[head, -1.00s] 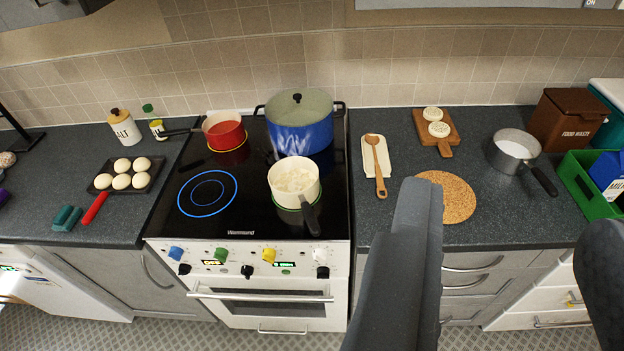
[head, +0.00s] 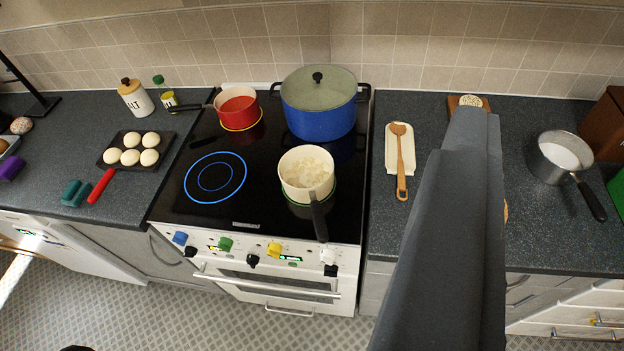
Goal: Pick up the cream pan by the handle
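The cream pan (head: 306,174) stands on the front right burner of the black stove, with pale bubbling contents. Its dark handle (head: 319,217) points toward the front edge, over the control panel. My gripper (head: 458,225) shows as a large dark grey shape at lower right, to the right of the cream pan and apart from it in the picture. Only part of the gripper shows, so I cannot tell whether its fingers are apart. No object shows in it.
A blue pot (head: 318,119) and a red pan (head: 238,108) stand behind the cream pan. A wooden spoon (head: 400,160) lies on a cream rest to its right. A metal saucepan (head: 553,164) is further right. A tray of white round items (head: 112,169) is at left. The front left burner (head: 215,195) glows blue and is empty.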

